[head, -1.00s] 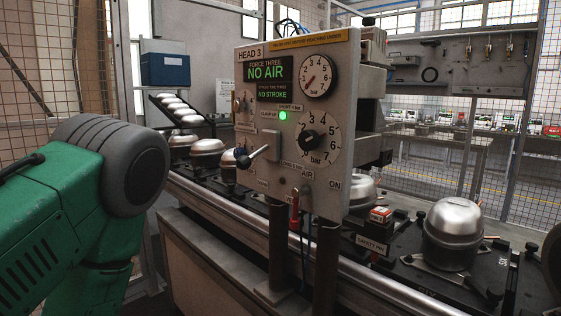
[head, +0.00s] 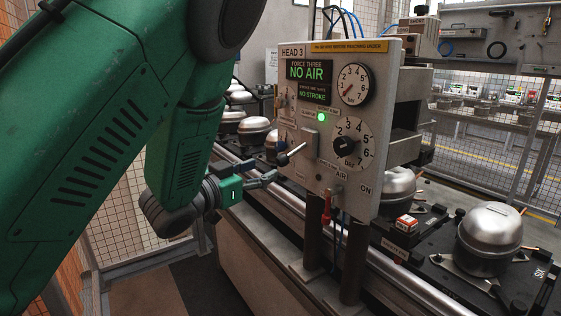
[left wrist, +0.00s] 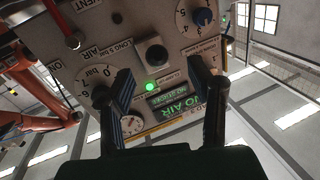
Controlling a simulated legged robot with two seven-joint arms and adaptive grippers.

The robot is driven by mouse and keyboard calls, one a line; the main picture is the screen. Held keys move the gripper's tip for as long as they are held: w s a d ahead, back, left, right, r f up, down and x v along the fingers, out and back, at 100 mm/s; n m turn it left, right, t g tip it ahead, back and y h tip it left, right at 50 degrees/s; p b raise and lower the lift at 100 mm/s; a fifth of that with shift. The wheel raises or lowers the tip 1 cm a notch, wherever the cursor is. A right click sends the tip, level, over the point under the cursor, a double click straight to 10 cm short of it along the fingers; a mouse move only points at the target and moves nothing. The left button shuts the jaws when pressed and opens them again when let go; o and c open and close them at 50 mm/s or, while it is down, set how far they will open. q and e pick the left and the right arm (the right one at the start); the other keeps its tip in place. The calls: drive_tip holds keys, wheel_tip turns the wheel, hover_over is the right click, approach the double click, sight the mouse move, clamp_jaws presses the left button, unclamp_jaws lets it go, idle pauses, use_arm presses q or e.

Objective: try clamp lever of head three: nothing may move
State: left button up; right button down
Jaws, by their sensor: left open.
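The head three panel (head: 345,185) is a grey plate reading "HEAD 3", "NO AIR" and "NO STROKE", with a green lamp (head: 321,117) lit. The clamp lever (head: 292,154) sticks out from its left part, with a dark ball at its free end. My left gripper (head: 272,179) is open and empty, just below and left of the lever, apparently not touching it. In the left wrist view the panel is turned over; a dark round knob (left wrist: 155,56), probably the lever's end, shows between the spread fingers (left wrist: 160,75). My right gripper is out of view.
A round gauge (head: 355,85) and a pressure dial (head: 352,145) sit on the panel. A red-handled valve (head: 327,209) hangs below it. Metal domed compressors, one (head: 488,238) at right, stand along the line behind a rail (head: 360,262). Mesh fencing encloses the area.

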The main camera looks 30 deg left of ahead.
sight(279, 164)
use_arm(q)
drive_tip(key=w+d, duration=0.2)
drive_tip(key=w, duration=0.3)
drive_tip(key=shift+d+r, duration=0.35)
drive_tip(key=shift+d, duration=0.05)
drive_tip(key=shift+w+a+f, duration=0.15)
drive_tip(key=shift+w+a, duration=0.2)
drive_tip(key=shift+w, duration=0.2)
drive_tip(key=shift+w+a+f, duration=0.15)
drive_tip(key=shift+w+a, duration=0.2)
drive_tip(key=shift+w, duration=0.15)
drive_tip(key=shift+w+a+f, duration=0.1)
drive_tip(key=shift+a, duration=0.4)
drive_tip(key=shift+d+r, duration=0.2)
drive_tip(key=shift+d, duration=0.5)
drive_tip(key=c, duration=1.1)
drive_tip(key=shift+d, duration=0.15)
